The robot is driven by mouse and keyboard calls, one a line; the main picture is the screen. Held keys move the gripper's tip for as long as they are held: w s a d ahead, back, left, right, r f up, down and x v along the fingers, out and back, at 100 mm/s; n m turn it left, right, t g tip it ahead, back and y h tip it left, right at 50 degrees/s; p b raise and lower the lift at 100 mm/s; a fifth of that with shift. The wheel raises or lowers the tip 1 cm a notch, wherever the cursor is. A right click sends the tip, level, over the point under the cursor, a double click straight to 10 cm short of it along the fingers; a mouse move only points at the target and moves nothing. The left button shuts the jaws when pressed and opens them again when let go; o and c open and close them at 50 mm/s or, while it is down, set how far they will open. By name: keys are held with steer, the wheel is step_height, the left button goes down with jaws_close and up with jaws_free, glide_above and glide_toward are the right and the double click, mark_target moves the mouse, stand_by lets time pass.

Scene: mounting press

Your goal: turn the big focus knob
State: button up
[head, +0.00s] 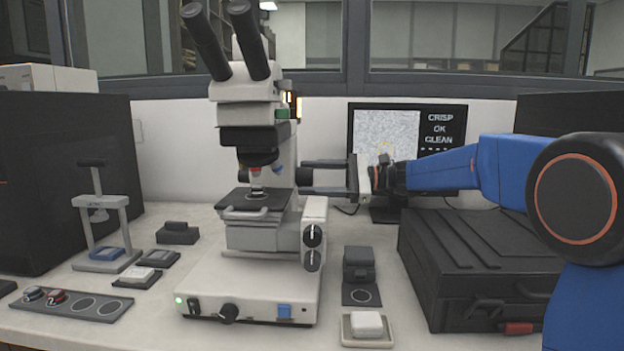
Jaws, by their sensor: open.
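The white microscope (255,275) stands on the bench left of the middle. On its right side are two round knobs, a black upper knob (312,236) and a darker grey lower knob (312,260). I cannot tell for sure which one is the big focus knob. My gripper (306,177) is open and empty, pointing left, beside the upper right of the microscope. It is above both knobs and appears apart from them. How close it is to the microscope's column in depth is hard to tell.
A monitor (452,145) showing "CRISP OK CLEAN" stands behind my gripper. A black case (470,262) lies on the right. A small press (100,215) stands on the left.

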steer(key=d, duration=1.7)
steer(key=shift+d, duration=0.2)
steer(key=shift+s, duration=0.15)
stand_by(0.9)
